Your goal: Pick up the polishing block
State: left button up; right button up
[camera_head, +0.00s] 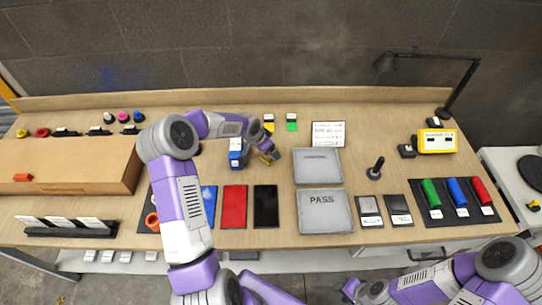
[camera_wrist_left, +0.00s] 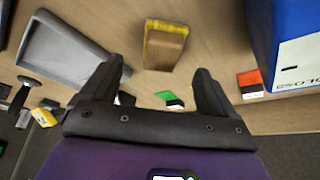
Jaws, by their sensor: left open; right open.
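The likely polishing block is a small yellow-brown block (camera_wrist_left: 165,45), lying on the bench ahead of my left gripper. In the head view it (camera_head: 271,156) shows just beyond the end of my left arm, partly hidden by the gripper. My left gripper (camera_wrist_left: 158,72) is open in the left wrist view, with nothing between its dark fingers. The block lies beyond the fingertips, roughly in line with the gap, apart from both fingers. My right gripper (camera_head: 352,291) is low in the head view, in front of the bench and far from the block.
A blue container (camera_head: 236,152) stands left of the block; its wall (camera_wrist_left: 290,45) fills the right of the wrist view. Grey trays (camera_head: 317,165) (camera_head: 325,211) lie to the right. Red (camera_head: 234,206) and black (camera_head: 265,206) panels lie in front. A cardboard box (camera_head: 75,165) occupies the left.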

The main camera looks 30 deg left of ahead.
pick_arm(q)
jog(key=x, duration=0.5)
jog(key=shift+w+f, duration=0.2)
jog(key=c, duration=1.2)
notch_tip(320, 180, up, 10)
jog(key=shift+r, duration=0.1)
jog(key=shift+c, duration=0.2)
